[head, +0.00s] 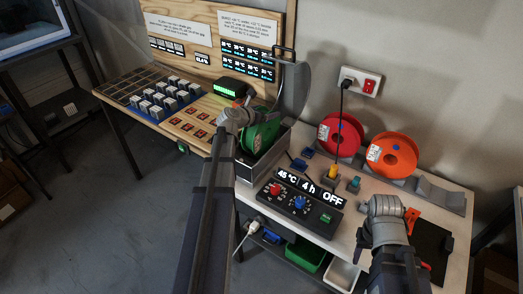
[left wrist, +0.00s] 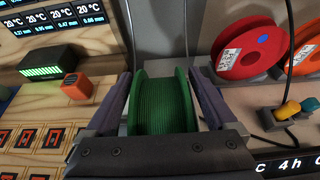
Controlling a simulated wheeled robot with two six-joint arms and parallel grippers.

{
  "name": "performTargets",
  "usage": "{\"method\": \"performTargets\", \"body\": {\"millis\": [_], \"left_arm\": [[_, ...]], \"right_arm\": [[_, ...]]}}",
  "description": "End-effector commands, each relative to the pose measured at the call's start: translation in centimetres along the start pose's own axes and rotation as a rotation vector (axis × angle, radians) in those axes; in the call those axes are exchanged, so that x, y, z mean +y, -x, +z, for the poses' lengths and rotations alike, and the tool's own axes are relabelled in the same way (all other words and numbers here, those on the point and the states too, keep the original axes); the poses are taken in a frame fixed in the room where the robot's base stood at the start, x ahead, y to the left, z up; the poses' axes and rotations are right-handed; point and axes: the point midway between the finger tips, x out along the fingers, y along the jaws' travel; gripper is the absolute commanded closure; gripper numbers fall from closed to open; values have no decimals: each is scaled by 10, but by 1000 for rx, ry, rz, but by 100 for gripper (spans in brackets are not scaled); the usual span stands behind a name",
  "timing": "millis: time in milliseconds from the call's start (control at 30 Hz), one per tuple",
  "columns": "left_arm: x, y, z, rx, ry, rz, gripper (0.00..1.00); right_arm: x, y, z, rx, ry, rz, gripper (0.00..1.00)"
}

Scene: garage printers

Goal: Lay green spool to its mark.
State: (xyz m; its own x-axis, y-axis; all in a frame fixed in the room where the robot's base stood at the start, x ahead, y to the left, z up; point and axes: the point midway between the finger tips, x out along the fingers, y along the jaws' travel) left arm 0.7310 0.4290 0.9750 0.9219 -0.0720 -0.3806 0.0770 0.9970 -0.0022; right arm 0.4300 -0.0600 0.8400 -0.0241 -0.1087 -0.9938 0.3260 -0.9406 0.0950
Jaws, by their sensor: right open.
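The green spool (head: 262,135) stands upright in the grey open-lidded box (head: 291,95) at the back of the bench. In the left wrist view the green spool (left wrist: 165,103) lies between the two fingers of my left gripper (left wrist: 168,95), one along each side. Whether both fingers press on it is unclear. In the head view my left arm hides part of the spool. My right gripper (head: 384,207) is open and apart from the spool, over the right part of the bench. I cannot make out which mark belongs to the green spool.
A red spool (head: 341,134) and an orange spool (head: 391,154) stand on a grey rack, with empty cradle space to their right. A dark flat pad (head: 431,243) lies at the right.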

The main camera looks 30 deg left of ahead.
Motion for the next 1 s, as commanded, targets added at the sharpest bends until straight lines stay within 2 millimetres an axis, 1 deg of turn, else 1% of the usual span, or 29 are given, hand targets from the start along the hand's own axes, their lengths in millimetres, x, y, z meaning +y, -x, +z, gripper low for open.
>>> {"method": "performTargets", "body": {"millis": [33,67,333,467,567,833,900,1000], "left_arm": [[0,0,0,0,0,0,3],[0,0,0,0,0,0,0],[0,1,-1,2,-1,-1,0],[0,8,0,2,-1,0,0],[-1,20,1,2,-1,1,0],[-1,64,2,1,0,1,0],[-1,73,1,1,1,1,0],[0,79,0,0,0,1,0]], "right_arm": [[0,0,0,0,0,0,50],[0,0,0,0,0,0,50],[0,0,0,0,0,0,50],[0,4,0,0,0,0,50],[1,9,0,0,0,0,50],[2,26,2,0,0,0,50],[3,29,2,0,0,0,50],[3,30,2,0,0,0,50]]}}
